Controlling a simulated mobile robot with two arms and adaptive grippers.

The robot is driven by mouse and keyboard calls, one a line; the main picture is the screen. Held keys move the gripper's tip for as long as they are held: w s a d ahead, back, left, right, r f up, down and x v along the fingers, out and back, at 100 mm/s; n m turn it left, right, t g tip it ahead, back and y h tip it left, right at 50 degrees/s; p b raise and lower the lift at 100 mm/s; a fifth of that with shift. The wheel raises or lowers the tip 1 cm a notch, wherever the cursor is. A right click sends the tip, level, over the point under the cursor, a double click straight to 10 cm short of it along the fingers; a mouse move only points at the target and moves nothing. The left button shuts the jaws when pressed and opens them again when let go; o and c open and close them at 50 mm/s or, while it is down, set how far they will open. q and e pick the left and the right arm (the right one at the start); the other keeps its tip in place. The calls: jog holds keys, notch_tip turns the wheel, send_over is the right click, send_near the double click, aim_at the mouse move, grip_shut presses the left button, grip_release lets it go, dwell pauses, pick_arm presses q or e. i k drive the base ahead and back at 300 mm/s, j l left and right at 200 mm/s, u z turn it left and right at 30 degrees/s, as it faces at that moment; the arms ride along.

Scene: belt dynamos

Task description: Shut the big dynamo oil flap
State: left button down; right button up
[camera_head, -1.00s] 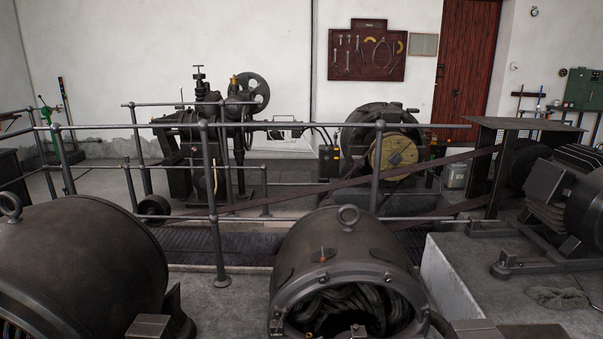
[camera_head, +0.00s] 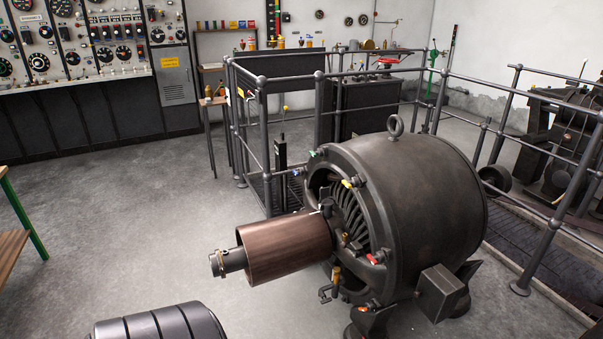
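A big dark dynamo (camera_head: 430,190) stands on the floor right of centre in the head view, with a lifting ring on top. Its open end shows windings and fittings with yellow, red, green and blue tips. A copper-brown drum (camera_head: 284,249) on a shaft sticks out of that end towards the left. I cannot pick out an oil flap on it or tell whether one is open. Neither of my grippers is in view.
Railings (camera_head: 316,110) run behind and right of the dynamo. A control panel (camera_head: 80,50) lines the back left wall. A dark ribbed cylinder (camera_head: 158,326) shows at the bottom edge, and a wooden-topped table (camera_head: 8,258) at the left. Grey floor (camera_head: 120,215) left of the dynamo is clear.

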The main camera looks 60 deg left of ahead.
aim_at(324, 192)
jog(key=u, duration=1.6)
jog(key=i+j+z, duration=0.4)
jog(key=j, duration=0.3)
jog(key=i+j+z, duration=0.2)
jog(key=j, duration=0.2)
jog(key=i+j+z, duration=0.2)
jog(key=j, duration=0.25)
jog(key=i+j+z, duration=0.2)
jog(key=j, duration=0.2)
jog(key=j+z, duration=0.2)
jog(key=j, duration=0.25)
jog(key=j+z, duration=0.2)
jog(key=j, duration=0.3)
jog(key=i+j+z, duration=0.2)
jog(key=j+z, duration=0.25)
jog(key=j, duration=0.55)
jog(key=j+z, duration=0.4)
jog(key=j, duration=0.65)
jog(key=j+z, duration=0.45)
jog(key=j, duration=0.65)
jog(key=k, duration=0.05)
